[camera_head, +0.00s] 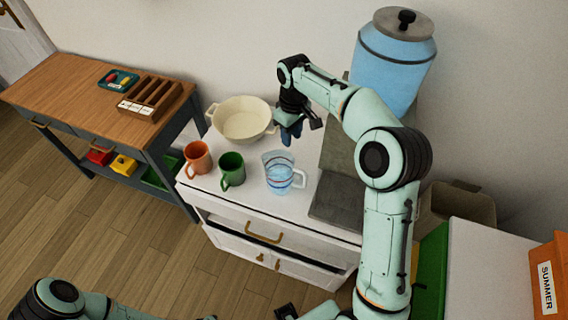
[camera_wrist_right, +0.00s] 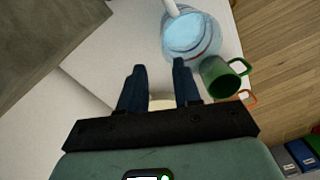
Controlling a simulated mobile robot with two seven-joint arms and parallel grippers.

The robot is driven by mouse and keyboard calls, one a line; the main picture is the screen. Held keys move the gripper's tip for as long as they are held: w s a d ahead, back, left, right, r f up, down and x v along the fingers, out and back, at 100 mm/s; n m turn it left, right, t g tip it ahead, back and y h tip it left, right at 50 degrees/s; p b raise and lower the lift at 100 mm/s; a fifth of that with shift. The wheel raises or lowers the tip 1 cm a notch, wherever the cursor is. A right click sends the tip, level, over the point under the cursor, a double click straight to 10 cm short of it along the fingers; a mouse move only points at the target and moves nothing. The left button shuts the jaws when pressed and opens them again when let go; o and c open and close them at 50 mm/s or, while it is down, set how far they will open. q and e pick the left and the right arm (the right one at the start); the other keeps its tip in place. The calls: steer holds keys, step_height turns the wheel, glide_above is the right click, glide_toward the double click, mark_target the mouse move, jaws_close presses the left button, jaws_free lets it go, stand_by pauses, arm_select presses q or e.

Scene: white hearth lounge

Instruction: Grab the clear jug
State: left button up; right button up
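The clear jug (camera_head: 277,175), with bluish contents, coloured bands and a handle on its right, stands upright on the white cabinet top. It also shows at the top of the right wrist view (camera_wrist_right: 192,36), partly cut off by the frame. My right gripper (camera_head: 291,133) is above the back of the cabinet, beyond the jug and apart from it. In the right wrist view its two dark fingers (camera_wrist_right: 158,80) are spread with nothing held between them. Part of my left arm shows at the bottom left of the head view, but I cannot make out its gripper.
A green mug (camera_head: 232,170) stands just left of the jug, with an orange mug (camera_head: 197,158) farther left. A cream bowl (camera_head: 243,120) sits behind them. A grey slab (camera_head: 335,190) and a large blue dispenser (camera_head: 392,68) are to the right. The cabinet's front strip is clear.

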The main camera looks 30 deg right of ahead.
mark_target(288, 162)
steer(key=f, duration=0.4)
steer(key=f+b, duration=0.1)
steer(key=f, duration=0.8)
steer(key=shift+a+f, duration=0.15)
steer(key=shift+a, duration=0.25)
arm_select(q)
steer(key=shift+s+f, duration=0.55)
steer(key=shift+f, duration=0.3)
arm_select(e)
jaws_close()
